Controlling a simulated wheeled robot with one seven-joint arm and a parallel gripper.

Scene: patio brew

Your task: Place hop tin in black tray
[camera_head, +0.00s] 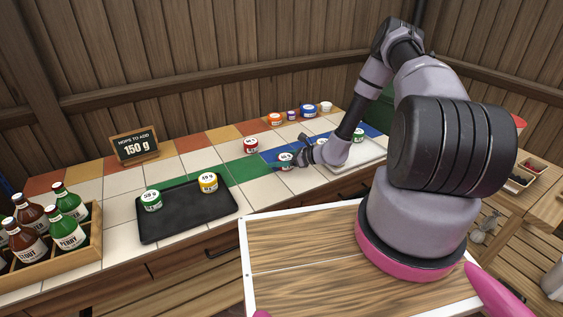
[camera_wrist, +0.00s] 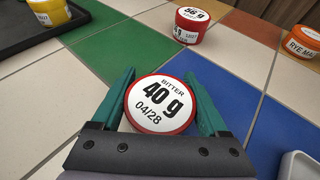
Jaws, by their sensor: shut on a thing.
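My gripper (camera_wrist: 158,78) is shut on a hop tin (camera_wrist: 160,104) with a white lid reading "BITTER 40 g 04/28" and a red rim. In the head view the held tin (camera_head: 286,157) is over the counter, to the right of the black tray; I cannot tell whether it touches the tiles. The black tray (camera_head: 180,229) lies on the counter at the left. It holds a green tin (camera_head: 151,201) at its left and a yellow tin (camera_head: 208,183) at its back right. The wrist view shows the yellow tin (camera_wrist: 48,12) and the tray's corner (camera_wrist: 20,35).
A red tin (camera_head: 250,146) marked 56 g stands behind the held one. Several tins, including an orange one (camera_head: 275,119), line the back. A sign (camera_head: 137,147) reads "HOPS TO ADD 150 g". A bottle crate (camera_head: 75,248) stands left of the tray. A white tray (camera_head: 371,153) lies right.

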